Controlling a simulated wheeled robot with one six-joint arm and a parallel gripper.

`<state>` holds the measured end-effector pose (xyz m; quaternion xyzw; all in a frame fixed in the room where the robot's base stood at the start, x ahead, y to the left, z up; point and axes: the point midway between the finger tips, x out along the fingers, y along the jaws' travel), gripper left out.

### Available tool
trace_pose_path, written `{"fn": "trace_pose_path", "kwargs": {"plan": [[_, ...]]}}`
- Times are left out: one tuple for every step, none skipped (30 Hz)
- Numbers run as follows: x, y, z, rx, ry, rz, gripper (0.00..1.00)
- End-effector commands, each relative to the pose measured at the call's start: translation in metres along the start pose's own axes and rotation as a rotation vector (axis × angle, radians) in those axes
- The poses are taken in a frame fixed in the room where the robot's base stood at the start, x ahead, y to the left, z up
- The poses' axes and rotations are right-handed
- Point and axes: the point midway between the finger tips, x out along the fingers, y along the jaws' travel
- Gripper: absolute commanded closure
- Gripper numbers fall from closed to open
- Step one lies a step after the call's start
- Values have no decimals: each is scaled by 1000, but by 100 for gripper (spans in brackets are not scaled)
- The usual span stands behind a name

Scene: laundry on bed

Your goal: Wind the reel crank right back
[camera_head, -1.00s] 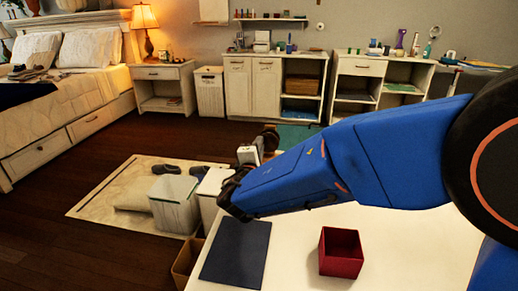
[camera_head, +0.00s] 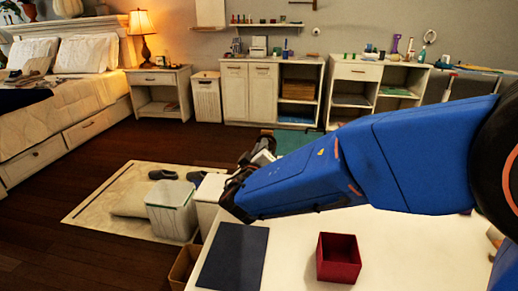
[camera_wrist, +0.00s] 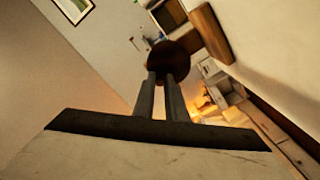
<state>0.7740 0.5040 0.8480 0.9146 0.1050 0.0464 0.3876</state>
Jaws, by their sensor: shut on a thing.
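My gripper (camera_wrist: 166,82) has its two dark fingers close together in the wrist view. Their tips meet a dark brown round piece (camera_wrist: 178,54), which looks like the knob of the reel crank. The fingers cover part of it, and the rest of the crank and the reel cannot be made out. In the head view my gripper (camera_head: 262,152) is at the far end of my blue arm, above and beyond the white table's far left corner. My wrist hides most of what it holds there.
The white table (camera_head: 290,235) bears a red open box (camera_head: 338,258) and a dark blue mat (camera_head: 233,256). Low cabinets (camera_head: 249,92) line the back wall.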

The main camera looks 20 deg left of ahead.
Motion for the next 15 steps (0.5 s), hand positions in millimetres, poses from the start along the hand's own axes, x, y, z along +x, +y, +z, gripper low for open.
{"fn": "trace_pose_path", "kwargs": {"plan": [[0,0,3,42,-4,-2,100],[0,1,3,71,-4,-2,100],[0,2,4,109,-5,-2,100],[0,2,4,137,-5,-2,100],[0,3,5,165,-5,-2,100],[0,3,6,203,-6,-2,100],[0,4,6,232,-6,-2,100],[0,4,6,260,-6,-2,100],[0,5,7,298,-6,-2,100],[0,6,8,327,-6,-3,100],[0,6,8,355,-7,-3,100],[0,7,8,393,-7,-3,100],[0,7,9,422,-7,-3,100],[0,8,10,450,-7,-3,100],[0,8,10,488,-7,-3,100]]}}
